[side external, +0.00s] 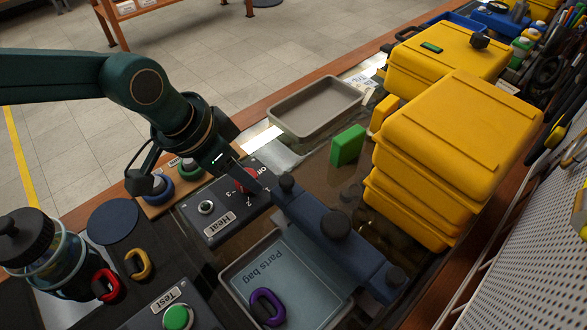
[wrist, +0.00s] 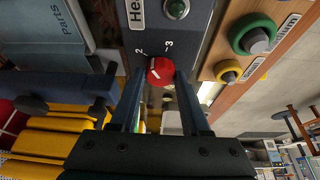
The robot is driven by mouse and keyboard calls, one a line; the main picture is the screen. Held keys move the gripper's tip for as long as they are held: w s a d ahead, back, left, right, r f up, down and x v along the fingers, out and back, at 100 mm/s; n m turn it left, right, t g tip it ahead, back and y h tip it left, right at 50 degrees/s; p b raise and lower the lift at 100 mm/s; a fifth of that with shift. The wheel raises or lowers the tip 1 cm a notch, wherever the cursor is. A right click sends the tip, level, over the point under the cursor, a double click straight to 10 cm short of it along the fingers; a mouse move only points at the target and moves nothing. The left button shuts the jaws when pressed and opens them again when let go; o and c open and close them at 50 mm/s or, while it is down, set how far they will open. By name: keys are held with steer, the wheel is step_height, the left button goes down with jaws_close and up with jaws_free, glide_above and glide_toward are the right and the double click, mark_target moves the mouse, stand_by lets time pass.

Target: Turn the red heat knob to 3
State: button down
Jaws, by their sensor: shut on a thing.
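The red heat knob (side external: 246,183) is on the dark grey box labelled Heat (side external: 222,222), with OFF and numbers printed around it. In the wrist view the red knob (wrist: 160,71) sits between the two fingers, with marks 2 and 3 beside it. A white line shows on its face, but I cannot tell exactly which mark it points to. My gripper (wrist: 159,82) is shut on the knob, one finger on each side. In the side view my gripper (side external: 243,178) comes down from the upper left and partly hides the knob and its dial.
A dark blue fixture with black knobs (side external: 325,235) stands close right of the box. The Parts bag tray (side external: 300,285) is in front, a grey empty tray (side external: 315,105) behind. Yellow cases (side external: 455,140) are stacked at right. A green block (side external: 348,145) stands between.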

steer(key=m, duration=0.2)
steer(key=m+g+h, duration=0.1)
steer(key=m, duration=0.1)
steer(key=shift+w+m+g, duration=0.1)
steer(key=shift+m+g, duration=0.2)
steer(key=m, duration=0.2)
steer(key=m+g, duration=0.1)
steer(key=m, duration=0.1)
steer(key=shift+w+a+g, duration=0.1)
steer(key=shift+g, duration=0.2)
steer(key=shift+m, duration=0.4)
steer(key=shift+c, duration=1.9)
jaws_free()
steer(key=shift+v, duration=2.6)
